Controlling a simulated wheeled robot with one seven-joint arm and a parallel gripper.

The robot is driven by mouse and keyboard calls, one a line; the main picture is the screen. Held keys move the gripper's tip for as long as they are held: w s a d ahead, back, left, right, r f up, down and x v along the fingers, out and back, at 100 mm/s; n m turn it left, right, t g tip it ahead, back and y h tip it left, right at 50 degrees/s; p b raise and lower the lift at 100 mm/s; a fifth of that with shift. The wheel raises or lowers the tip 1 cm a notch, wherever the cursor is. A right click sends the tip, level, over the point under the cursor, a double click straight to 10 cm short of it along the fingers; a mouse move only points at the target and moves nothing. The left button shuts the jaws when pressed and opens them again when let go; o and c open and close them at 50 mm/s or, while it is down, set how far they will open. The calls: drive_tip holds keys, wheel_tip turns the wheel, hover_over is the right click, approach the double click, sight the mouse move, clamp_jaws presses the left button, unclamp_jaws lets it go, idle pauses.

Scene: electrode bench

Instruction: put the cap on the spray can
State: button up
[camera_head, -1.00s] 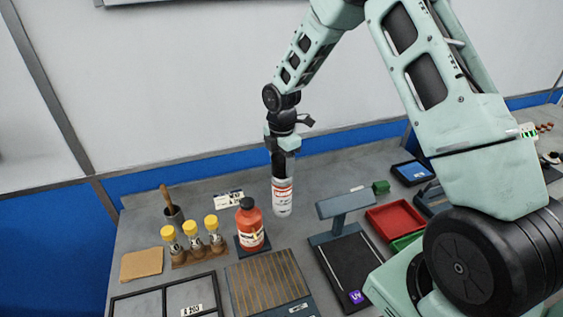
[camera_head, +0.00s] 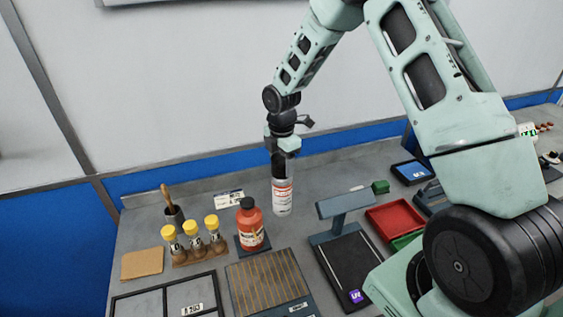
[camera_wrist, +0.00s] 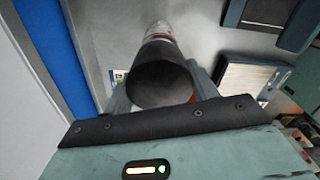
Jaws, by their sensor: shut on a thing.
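The white spray can (camera_head: 282,198) with red label print stands upright on the bench in the head view. My gripper (camera_head: 282,170) is directly above it, pointing down. In the wrist view my gripper (camera_wrist: 162,88) is shut on the dark, round cap (camera_wrist: 160,82), with a finger on each side. The can (camera_wrist: 158,33) shows just beyond the cap, roughly in line with it. The cap is at the can's top; the join is hidden, so I cannot tell whether it is fully seated.
A red bottle (camera_head: 250,228) stands left of the can, with a rack of yellow-capped vials (camera_head: 193,249) beyond it. A grey stand (camera_head: 343,208) and red tray (camera_head: 394,218) are to the right. Bare bench surrounds the can's base.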

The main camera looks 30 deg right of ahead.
idle(0.9)
drive_tip(key=o, duration=1.4)
drive_tip(key=shift+r, duration=0.1)
drive_tip(key=shift+r+p, duration=3.05)
drive_tip(key=shift+r, duration=0.4)
clamp_jaws()
